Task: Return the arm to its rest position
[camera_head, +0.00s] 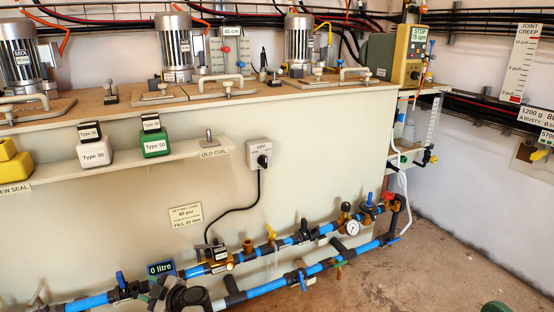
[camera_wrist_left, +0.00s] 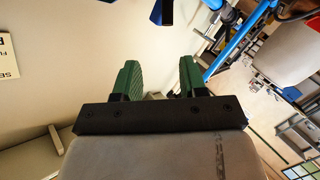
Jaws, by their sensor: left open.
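My left gripper (camera_head: 152,291) is low at the bottom edge of the head view, in front of the blue pipes and close to the "0 litre" display (camera_head: 161,269). In the left wrist view its two green fingers (camera_wrist_left: 160,78) stand apart, with nothing between them. A dark round part of my left arm shows beside it in the head view, and the rest of the arm is cut off by the bottom edge.
Blue pipes (camera_head: 262,289) with valves and a gauge (camera_head: 353,229) run along the cream tank (camera_head: 330,165). A shelf (camera_head: 190,153) holds labelled blocks, with motors (camera_head: 298,45) above. Bare concrete floor (camera_head: 430,265) lies at the right. A dark green shape (camera_head: 496,307) is cut off at the bottom.

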